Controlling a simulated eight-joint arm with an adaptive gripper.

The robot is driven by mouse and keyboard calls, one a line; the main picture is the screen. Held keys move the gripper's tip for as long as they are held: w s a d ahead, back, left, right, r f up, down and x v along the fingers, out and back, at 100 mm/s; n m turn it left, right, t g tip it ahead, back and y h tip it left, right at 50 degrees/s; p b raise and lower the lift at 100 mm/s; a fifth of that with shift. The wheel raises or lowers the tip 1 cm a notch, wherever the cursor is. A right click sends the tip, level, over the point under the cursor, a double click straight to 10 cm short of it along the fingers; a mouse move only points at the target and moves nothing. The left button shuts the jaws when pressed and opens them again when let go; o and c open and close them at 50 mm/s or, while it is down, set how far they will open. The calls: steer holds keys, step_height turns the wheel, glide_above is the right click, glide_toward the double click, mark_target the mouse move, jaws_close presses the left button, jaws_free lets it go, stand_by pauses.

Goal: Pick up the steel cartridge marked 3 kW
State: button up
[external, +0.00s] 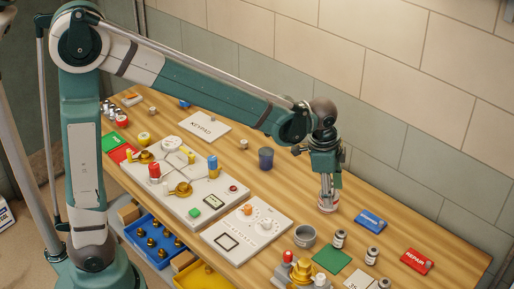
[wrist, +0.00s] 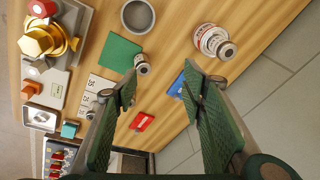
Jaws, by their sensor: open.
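Several small steel cylinders stand on the wooden bench, and I cannot read a 3 kW mark on any. One cylinder (external: 339,238) stands by the green mat and shows in the wrist view (wrist: 142,65). Another (external: 372,255) stands to its right. A wider red-and-white piece (external: 328,206) with a steel top sits under my gripper (external: 328,190) in the external view. In the wrist view this piece (wrist: 210,38) lies beyond the fingertips, up and to the right. My gripper (wrist: 158,82) is open, with nothing seen between its fingers.
A grey bowl (external: 305,236) and green mat (external: 327,259) lie near the cylinders. A blue card (external: 371,221) and red REPAIR card (external: 417,261) lie to the right. Control panels (external: 245,240) fill the bench's left and middle. The tiled wall stands behind.

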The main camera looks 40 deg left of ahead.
steer(key=w+d+f+m+g+p, duration=0.1)
steer(key=w+d+f+m+p, duration=0.2)
steer(key=d, duration=0.7)
steer(key=m+g+p, duration=0.1)
steer(key=m+p, duration=0.1)
steer(key=p, duration=0.2)
glide_above(374, 250)
steer(key=shift+y, duration=0.4)
step_height(374, 250, down, 5)
steer(key=shift+a+r, duration=0.1)
steer(key=shift+a, duration=0.05)
steer(key=shift+f+m, duration=0.25)
steer(key=shift+m, duration=0.05)
steer(key=shift+f, duration=1.25)
steer(key=shift+f, duration=0.1)
steer(key=shift+f+p, duration=0.3)
steer(key=shift+f, duration=2.25)
steer(key=shift+c, duration=0.6)
steer(key=c, duration=1)
